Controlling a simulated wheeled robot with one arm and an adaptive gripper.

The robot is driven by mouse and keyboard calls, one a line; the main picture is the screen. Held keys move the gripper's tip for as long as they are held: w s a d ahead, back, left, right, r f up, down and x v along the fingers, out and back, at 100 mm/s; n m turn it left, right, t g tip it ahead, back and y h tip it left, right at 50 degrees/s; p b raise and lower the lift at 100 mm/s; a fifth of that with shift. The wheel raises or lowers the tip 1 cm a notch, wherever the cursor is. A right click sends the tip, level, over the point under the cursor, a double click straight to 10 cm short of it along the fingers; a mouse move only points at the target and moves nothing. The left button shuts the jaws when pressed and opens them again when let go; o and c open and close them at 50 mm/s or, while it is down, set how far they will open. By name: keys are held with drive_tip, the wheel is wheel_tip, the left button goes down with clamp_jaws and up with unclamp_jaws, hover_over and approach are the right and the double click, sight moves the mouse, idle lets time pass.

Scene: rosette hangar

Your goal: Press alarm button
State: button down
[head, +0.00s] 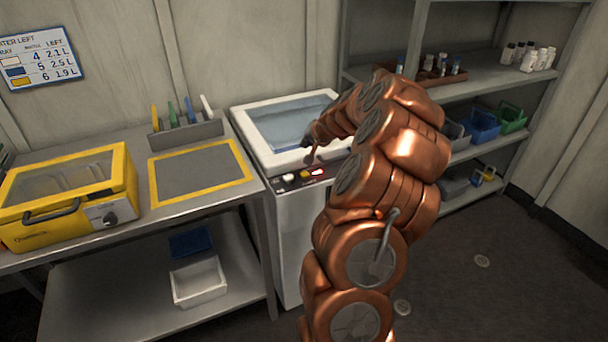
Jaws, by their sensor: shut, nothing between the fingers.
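The white-topped cabinet (292,250) has a dark control strip on its front edge. Which of these is the alarm button cannot be read at this size. My copper arm reaches across from the lower right. My gripper (309,158) is small and dark in this view, shut and empty.
The cabinet's basin (285,118) lies behind the strip, partly hidden by my arm. To the left, a steel bench (130,228) holds a yellow box (70,195) and a yellow-framed mat (200,172). Shelves (480,85) with bottles and bins stand right. Floor is free at the lower right.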

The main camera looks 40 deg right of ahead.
sight(306, 174)
drive_tip(key=shift+f, duration=0.1)
wheel_tip(306, 174, down, 8)
drive_tip(key=b, duration=0.3)
drive_tip(key=shift+b, duration=0.4)
drive_tip(key=shift+f+b, duration=0.3)
drive_tip(key=shift+f, duration=0.1)
idle(0.9)
drive_tip(key=shift+f+b, duration=0.35)
drive_tip(key=shift+b, duration=0.1)
drive_tip(key=shift+f+b, duration=0.45)
drive_tip(key=shift+f, duration=0.05)
idle(0.8)
drive_tip(key=shift+r, duration=0.1)
idle(0.8)
drive_tip(key=shift+r+p, duration=0.4)
drive_tip(key=shift+r, duration=0.45)
drive_tip(key=shift+r, duration=0.1)
